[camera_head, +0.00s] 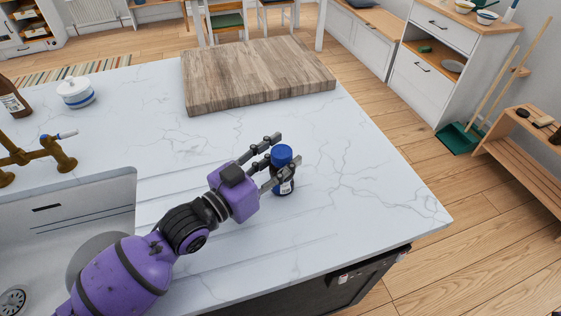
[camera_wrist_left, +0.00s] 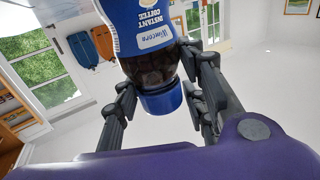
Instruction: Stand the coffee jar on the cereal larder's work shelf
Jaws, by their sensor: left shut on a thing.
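The coffee jar (camera_head: 285,186) is dark with a blue lid and a blue-and-white label. It is upright at the white marble counter, right of the sink; I cannot tell whether its base touches the top. My left gripper (camera_head: 274,163) is shut on the jar from the left, one finger on each side near the lid. In the left wrist view the jar (camera_wrist_left: 142,28) appears upside down, its label reading instant coffee, with the left gripper's fingers (camera_wrist_left: 160,100) beside the lid. My right gripper is not in view. I cannot identify the cereal larder in these views.
A thick wooden board (camera_head: 255,75) lies on the counter beyond the jar. A white lidded pot (camera_head: 75,93), a brown bottle (camera_head: 12,98) and a brass tap (camera_head: 40,155) stand left. White drawers (camera_head: 425,75) and a wooden rack (camera_head: 525,150) stand across the floor at right.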

